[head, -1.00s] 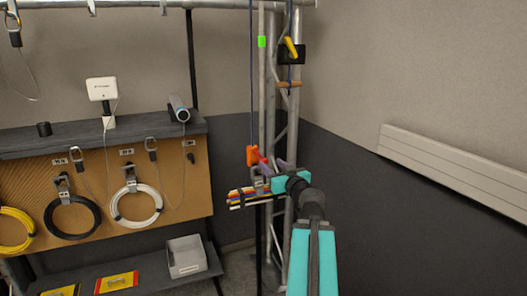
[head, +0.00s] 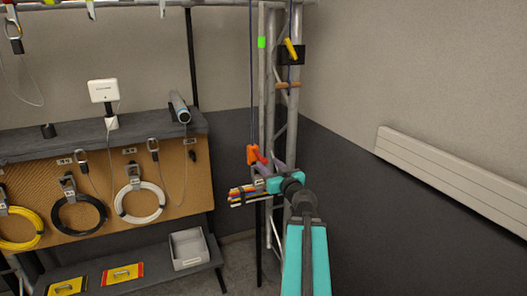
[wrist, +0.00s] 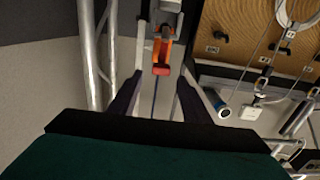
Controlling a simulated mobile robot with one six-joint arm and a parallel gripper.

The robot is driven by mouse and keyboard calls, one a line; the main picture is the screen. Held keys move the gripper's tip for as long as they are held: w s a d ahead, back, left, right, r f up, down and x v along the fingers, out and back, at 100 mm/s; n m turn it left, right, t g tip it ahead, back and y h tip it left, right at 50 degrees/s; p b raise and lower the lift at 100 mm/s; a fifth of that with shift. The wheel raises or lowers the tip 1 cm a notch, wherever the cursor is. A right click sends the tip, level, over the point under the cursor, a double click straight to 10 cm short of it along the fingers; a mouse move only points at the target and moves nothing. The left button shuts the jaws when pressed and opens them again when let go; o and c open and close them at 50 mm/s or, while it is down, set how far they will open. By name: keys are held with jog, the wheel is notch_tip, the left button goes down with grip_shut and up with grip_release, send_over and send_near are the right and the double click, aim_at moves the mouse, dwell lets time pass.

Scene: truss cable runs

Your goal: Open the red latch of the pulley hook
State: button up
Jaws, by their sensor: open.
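The pulley hook (head: 253,155) hangs on a blue rope beside the truss, with an orange body and a red latch (head: 262,158) at its right side. In the wrist view the orange and red hook part (wrist: 162,52) is near the top middle, between the fingers. A bundle of coloured cables (head: 243,196) sits just below the hook. My gripper (head: 268,178) is at the hook's lower right. In the wrist view my gripper (wrist: 160,82) is open, with one dark finger each side of the rope line. Contact with the latch cannot be told.
The metal truss (head: 283,125) stands close behind and right of the hook. A yellow-handled cleat (head: 291,50) is higher up. At left are a shelf and a pegboard (head: 107,185) with coiled cables. A grey bin (head: 188,248) is low down. A wall radiator (head: 455,178) is at right.

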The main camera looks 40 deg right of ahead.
aim_at(262, 158)
jog(key=shift+p+x, duration=2.45)
jog(key=shift+x, duration=1.3)
jog(key=shift+w+d+p, duration=0.3)
jog(key=shift+w+p, duration=0.05)
jog(key=shift+w, duration=0.35)
